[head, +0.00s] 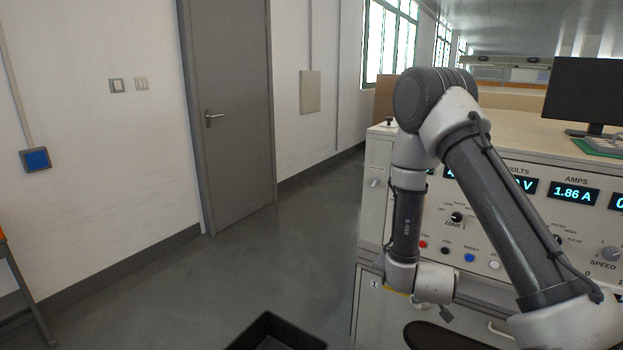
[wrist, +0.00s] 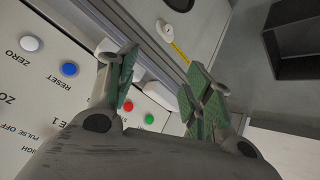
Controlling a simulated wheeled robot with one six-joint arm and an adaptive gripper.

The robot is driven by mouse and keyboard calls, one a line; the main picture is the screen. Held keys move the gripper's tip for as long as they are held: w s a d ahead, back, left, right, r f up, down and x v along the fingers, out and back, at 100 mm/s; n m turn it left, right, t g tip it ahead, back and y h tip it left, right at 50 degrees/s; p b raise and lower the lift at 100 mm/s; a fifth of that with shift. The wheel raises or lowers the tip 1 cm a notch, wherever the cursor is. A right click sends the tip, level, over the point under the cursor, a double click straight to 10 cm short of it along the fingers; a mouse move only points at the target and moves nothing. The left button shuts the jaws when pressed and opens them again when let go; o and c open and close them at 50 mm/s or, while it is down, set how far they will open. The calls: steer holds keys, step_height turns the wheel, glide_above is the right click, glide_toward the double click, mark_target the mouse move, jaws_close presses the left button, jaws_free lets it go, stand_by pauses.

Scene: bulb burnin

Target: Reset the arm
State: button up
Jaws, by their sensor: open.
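My arm is folded in front of the control bench (head: 376,222) at the right of the head view. In the head view my gripper is mostly hidden behind my own wrist. In the wrist view my gripper (wrist: 165,95) is open, with its two green-padded fingers apart and nothing between them. Beyond the fingers lie the bench's front edge and the floor. The bench panel in the wrist view carries a white button (wrist: 31,43), a blue button (wrist: 69,69), a red button (wrist: 128,106) and a green button (wrist: 149,119).
A black open bin (head: 275,332) stands on the floor left of the bench; it also shows in the wrist view (wrist: 290,45). A monitor (head: 588,92) stands on the bench top. A grey door (head: 232,120) is shut in the left wall. The floor before it is clear.

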steer(key=s+a+r+g+y, duration=0.5)
steer(key=s+a+r+g, duration=0.2)
steer(key=s+r, duration=0.3)
steer(key=s+d+r+t, duration=0.1)
steer(key=s+d+r, duration=0.2)
steer(key=s+r, duration=0.2)
steer(key=s+d+r+t, duration=0.1)
steer(key=s+d+r, duration=0.2)
steer(key=r, duration=0.9)
steer(key=s+d+r+t+h, duration=0.1)
steer(key=s+d+r, duration=0.2)
steer(key=s+r, duration=0.5)
steer(key=shift+s+r, duration=0.35)
